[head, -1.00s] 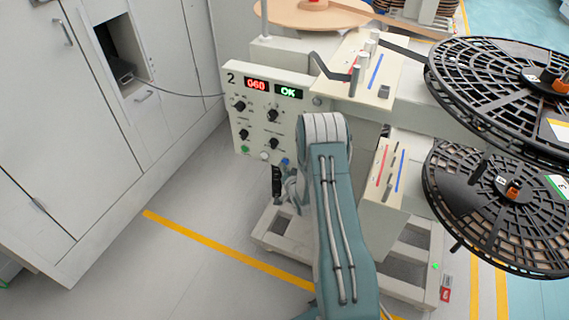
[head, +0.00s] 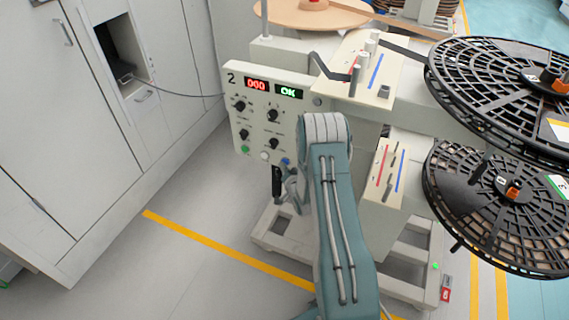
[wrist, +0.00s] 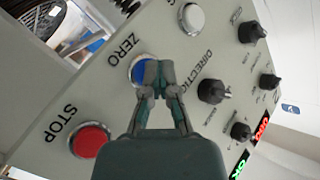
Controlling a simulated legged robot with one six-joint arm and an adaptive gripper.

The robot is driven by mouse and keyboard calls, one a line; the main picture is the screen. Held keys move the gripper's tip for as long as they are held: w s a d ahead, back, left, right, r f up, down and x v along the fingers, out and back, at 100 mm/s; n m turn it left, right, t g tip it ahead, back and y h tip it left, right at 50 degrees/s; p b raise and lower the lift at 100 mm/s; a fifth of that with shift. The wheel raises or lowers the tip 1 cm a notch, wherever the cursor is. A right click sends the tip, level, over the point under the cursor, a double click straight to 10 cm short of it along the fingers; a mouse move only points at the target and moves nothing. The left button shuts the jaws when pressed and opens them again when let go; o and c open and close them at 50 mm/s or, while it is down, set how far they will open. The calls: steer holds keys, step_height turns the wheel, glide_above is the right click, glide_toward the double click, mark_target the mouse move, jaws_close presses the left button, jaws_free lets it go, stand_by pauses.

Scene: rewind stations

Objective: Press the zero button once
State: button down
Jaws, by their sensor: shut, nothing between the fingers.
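The zero button (wrist: 139,68) is blue with a silver ring, under the word ZERO in the wrist view. My gripper (wrist: 154,73) is shut and empty, its fingertips covering part of the button. I cannot tell whether they touch it. In the head view the blue button (head: 286,161) shows low on the panel of station 2, just above my gripper, which my arm partly hides. The red display (head: 256,84) reads 000 and the green display (head: 289,92) reads OK.
The red STOP button (wrist: 89,140) and a white button (wrist: 191,18) flank the zero button. Black knobs, including the direction knob (wrist: 211,91), stand out from the panel. Large black reels (head: 505,95) are at the right. Open floor lies left of the station.

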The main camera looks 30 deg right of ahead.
steer(key=shift+s+a, duration=0.4)
steer(key=shift+a, duration=0.05)
steer(key=s+a, duration=0.1)
steer(key=a, duration=0.1)
steer(key=s+a, duration=0.2)
stand_by(0.5)
steer(key=shift+r, duration=0.1)
stand_by(0.5)
